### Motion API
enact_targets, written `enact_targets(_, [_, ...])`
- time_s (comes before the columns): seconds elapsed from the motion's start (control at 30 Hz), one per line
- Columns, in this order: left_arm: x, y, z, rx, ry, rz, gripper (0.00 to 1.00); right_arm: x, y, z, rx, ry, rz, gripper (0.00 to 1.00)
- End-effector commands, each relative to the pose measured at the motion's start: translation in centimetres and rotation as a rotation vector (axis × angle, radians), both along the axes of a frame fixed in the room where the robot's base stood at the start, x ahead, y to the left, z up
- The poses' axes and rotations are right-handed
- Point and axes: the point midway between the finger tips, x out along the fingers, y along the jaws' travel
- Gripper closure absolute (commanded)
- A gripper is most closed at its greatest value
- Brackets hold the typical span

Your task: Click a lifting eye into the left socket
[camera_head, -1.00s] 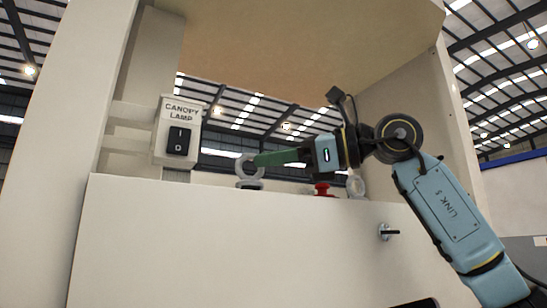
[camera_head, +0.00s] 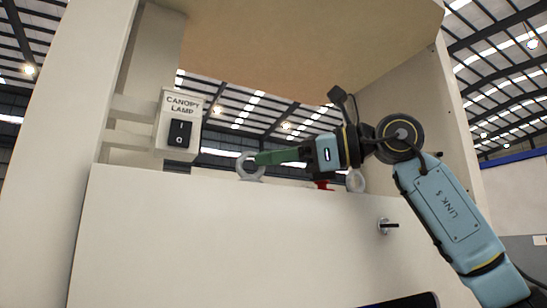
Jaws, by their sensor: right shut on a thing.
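My right gripper (camera_head: 262,158) reaches in from the right with its green fingers shut on a grey lifting eye (camera_head: 250,172). The eye is a ring, held upright at the top edge of the white front panel (camera_head: 250,240), towards the left. The lower end of the eye and the left socket are hidden behind this edge, so I cannot tell whether it is seated. A second lifting eye (camera_head: 356,181) stands upright farther right at the same edge. My left gripper is not in view.
A canopy lamp switch box (camera_head: 179,122) stands left of the held eye. A red part (camera_head: 322,185) sits between the two eyes, below my gripper. A metal peg (camera_head: 386,226) juts from the panel at the right. A tan canopy (camera_head: 300,45) hangs overhead.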

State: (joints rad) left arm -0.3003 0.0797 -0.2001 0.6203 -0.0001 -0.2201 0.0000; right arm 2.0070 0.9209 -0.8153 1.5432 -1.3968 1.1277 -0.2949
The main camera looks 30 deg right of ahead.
Motion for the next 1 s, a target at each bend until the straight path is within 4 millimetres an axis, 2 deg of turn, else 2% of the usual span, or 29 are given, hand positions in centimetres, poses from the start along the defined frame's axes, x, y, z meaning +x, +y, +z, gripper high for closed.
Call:
enact_targets(0.03, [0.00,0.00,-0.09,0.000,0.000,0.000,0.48,0.22,0.18,-0.72,-0.012,0.018,0.002,1.00])
enact_targets(0.37, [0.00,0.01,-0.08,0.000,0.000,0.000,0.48,0.32,0.30,-0.92,-0.015,0.023,0.003,1.00])
enact_targets(0.4, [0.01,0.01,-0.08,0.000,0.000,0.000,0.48,0.33,0.30,-0.95,-0.015,0.023,0.003,0.83])
enact_targets(0.57, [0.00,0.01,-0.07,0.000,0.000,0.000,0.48,0.27,0.24,-0.76,-0.013,0.019,0.002,0.63])
enact_targets(0.77, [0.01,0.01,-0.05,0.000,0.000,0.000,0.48,0.21,0.17,-0.59,-0.010,0.014,0.001,0.62])
enact_targets(0.9, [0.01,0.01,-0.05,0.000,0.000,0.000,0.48,0.17,0.15,-0.52,-0.009,0.013,0.001,0.43])
enact_targets(1.0, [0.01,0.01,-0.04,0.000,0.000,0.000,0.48,0.15,0.13,-0.47,-0.008,0.012,0.001,0.41])
